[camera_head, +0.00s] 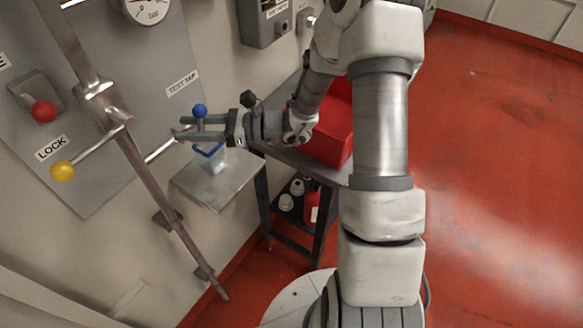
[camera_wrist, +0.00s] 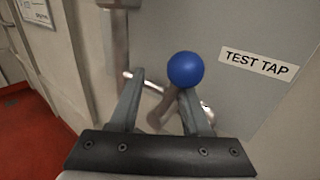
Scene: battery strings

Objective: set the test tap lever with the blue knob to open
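The test tap lever's blue knob (camera_head: 199,111) is beside the wall panel, below the TEST TAP label (camera_head: 182,83). In the wrist view the blue knob (camera_wrist: 185,69) stands just beyond my gripper's right finger, on a short greyish lever stem (camera_wrist: 163,108). My gripper (camera_head: 180,131) reaches in from the right with its fingers apart. In the wrist view my gripper (camera_wrist: 163,82) is open, and the stem shows between its fingers. I cannot tell whether a finger touches the knob or stem. A metal spout (camera_head: 161,151) runs out from the panel near the fingers.
A clear blue-rimmed cup (camera_head: 212,160) stands on a metal shelf (camera_head: 207,193) below my gripper. At left are a long metal bar (camera_head: 150,180), a yellow-knobbed lever (camera_head: 62,170) and a red knob (camera_head: 44,111). A red box (camera_head: 335,140) is on the table at right.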

